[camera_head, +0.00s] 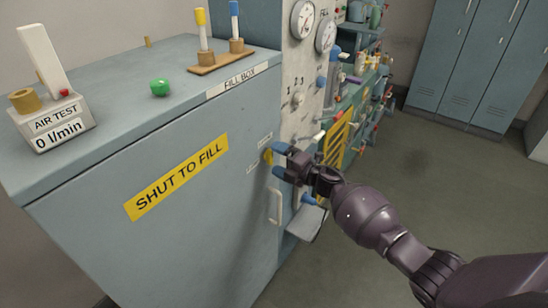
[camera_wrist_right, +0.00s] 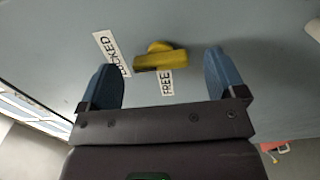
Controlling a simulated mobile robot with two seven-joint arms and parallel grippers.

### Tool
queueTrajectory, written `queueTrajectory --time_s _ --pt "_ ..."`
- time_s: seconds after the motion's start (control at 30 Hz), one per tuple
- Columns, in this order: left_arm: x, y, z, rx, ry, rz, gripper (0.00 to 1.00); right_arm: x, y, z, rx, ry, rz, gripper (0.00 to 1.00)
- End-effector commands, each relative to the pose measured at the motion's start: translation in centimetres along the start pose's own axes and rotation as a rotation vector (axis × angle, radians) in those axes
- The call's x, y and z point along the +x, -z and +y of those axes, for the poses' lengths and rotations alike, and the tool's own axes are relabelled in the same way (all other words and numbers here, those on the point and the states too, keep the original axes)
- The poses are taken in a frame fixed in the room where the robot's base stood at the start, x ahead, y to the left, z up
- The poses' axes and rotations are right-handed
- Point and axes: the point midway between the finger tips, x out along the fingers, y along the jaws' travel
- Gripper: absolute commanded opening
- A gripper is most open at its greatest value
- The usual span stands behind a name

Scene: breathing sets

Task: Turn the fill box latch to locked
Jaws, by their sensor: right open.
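The fill box (camera_head: 205,195) is a blue-grey cabinet with a yellow "SHUT TO FILL" label on its front. Its yellow latch (camera_head: 268,156) is on the front, near the right edge, partly hidden by my fingers. In the right wrist view the latch (camera_wrist_right: 160,61) is a short bar on a round hub, lying roughly level between a "LOCKED" label (camera_wrist_right: 113,53) at its left and a "FREE" label (camera_wrist_right: 167,83) just below. My right gripper (camera_head: 279,160) is open, its blue fingers on either side of the latch; I cannot tell whether they touch it. My left gripper is out of view.
A pale handle (camera_head: 275,206) stands out below the latch. An air test meter (camera_head: 48,118), a green knob (camera_head: 160,87) and a wooden stand (camera_head: 220,58) are on the box top. A gauge panel (camera_head: 305,95) adjoins at right. The floor at right is clear.

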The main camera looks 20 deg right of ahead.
Motion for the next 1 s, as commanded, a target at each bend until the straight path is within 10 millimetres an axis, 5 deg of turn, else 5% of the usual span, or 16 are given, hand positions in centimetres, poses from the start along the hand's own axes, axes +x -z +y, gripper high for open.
queueTrajectory --time_s 0.3,0.5,1.0 --pt "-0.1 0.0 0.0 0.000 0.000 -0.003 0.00 -5.9 0.0 -0.1 -0.002 0.002 0.000 0.89" --pt "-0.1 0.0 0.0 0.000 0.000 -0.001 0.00 -8.2 0.0 -0.1 -0.001 0.001 0.000 0.89" --pt "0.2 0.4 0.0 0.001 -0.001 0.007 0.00 -8.8 0.0 0.0 -0.001 0.000 0.001 0.89"
